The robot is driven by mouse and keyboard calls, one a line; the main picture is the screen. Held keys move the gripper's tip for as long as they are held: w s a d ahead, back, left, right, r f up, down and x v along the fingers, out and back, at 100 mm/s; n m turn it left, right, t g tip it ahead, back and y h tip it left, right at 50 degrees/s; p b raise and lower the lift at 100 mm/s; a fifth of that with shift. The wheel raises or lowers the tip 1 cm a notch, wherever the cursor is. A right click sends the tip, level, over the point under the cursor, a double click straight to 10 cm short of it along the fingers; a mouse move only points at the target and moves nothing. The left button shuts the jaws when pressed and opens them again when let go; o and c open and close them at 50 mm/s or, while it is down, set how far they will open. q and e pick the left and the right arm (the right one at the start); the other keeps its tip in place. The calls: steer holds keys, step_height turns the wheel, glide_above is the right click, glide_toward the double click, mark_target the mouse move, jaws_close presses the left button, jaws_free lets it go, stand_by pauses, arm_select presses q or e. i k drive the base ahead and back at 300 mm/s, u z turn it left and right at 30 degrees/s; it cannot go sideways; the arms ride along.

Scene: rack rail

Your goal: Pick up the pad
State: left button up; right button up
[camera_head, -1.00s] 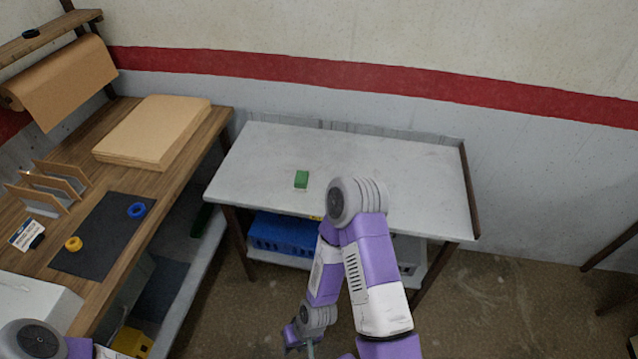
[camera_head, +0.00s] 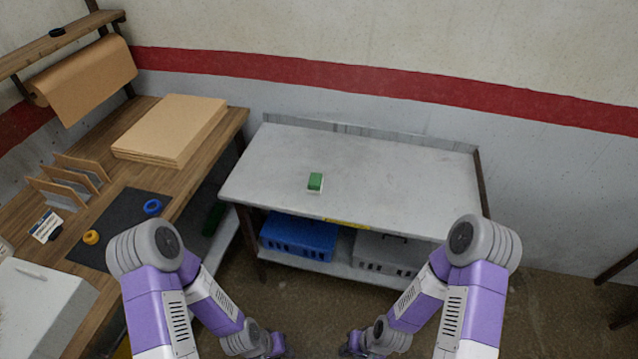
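The pad (camera_head: 315,182) is a small block, green on top with a pale lower edge. It lies alone on the light grey metal table (camera_head: 400,185), left of the table's middle and near its front half. My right gripper (camera_head: 348,350) is at the bottom edge of the view, low in front of the table and well apart from the pad. My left gripper (camera_head: 276,346) is also at the bottom edge, apart from the pad. The fingers of both are too small and cut off to tell whether they are open or shut.
Under the table stand a blue crate (camera_head: 298,238) and a grey crate (camera_head: 385,255). To the left, a wooden bench (camera_head: 213,140) holds a cardboard stack (camera_head: 170,130), a dark mat (camera_head: 112,218), a blue tape roll (camera_head: 152,206) and a yellow one (camera_head: 91,237). The table around the pad is clear.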

mark_target(314, 185)
steer(key=u, duration=0.5)
steer(key=i, duration=0.8)
steer(key=u, duration=0.1)
